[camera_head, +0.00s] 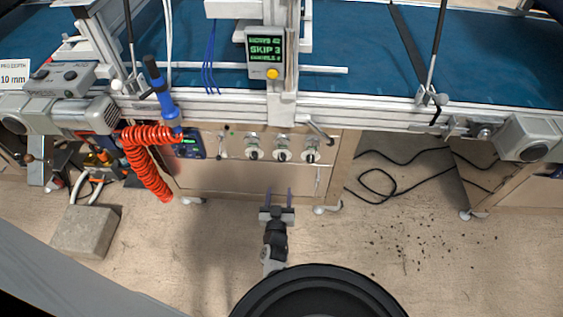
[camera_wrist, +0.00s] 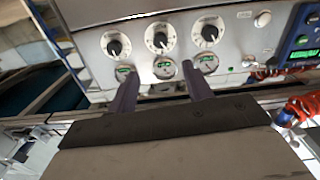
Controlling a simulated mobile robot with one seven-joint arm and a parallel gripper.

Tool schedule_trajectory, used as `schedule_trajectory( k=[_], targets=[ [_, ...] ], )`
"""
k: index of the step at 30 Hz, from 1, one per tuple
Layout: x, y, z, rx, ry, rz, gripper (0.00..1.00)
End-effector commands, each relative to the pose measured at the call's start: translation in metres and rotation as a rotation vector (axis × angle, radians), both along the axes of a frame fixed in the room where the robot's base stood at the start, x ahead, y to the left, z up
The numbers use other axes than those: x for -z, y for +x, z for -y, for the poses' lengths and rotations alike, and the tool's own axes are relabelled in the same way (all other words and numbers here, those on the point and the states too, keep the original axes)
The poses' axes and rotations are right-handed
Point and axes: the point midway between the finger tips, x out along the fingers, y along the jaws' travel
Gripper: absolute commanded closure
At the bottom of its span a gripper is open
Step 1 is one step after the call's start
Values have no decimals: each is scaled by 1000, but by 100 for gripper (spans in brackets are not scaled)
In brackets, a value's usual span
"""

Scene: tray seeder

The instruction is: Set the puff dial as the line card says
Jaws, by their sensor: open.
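Three round dials with black pointer knobs sit in a row on the silver panel: left (camera_head: 254,154), middle (camera_head: 282,155) and right (camera_head: 311,155). The wrist view shows them as white scales with dark knobs, the middle one here (camera_wrist: 158,40); small green readouts lie beside them. Their lettering is too small to read, so I cannot tell which is the puff dial.
A blue control box (camera_head: 188,145) with a green display is left of the dials, beside a coiled orange hose (camera_head: 148,170). A conveyor rail (camera_head: 370,112) runs above the panel. A grey block (camera_head: 86,231) and black cables (camera_head: 385,185) lie on the floor.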

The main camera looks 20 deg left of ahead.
Motion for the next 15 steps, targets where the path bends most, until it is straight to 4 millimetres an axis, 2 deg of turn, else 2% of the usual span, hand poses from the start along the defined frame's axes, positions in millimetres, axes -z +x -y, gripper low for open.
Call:
schedule_trajectory(
  k=[5,15],
  targets=[
    [-1,22,-8,-1,1,2,50],
    [0,89,-26,0,2,4,50]
  ],
)
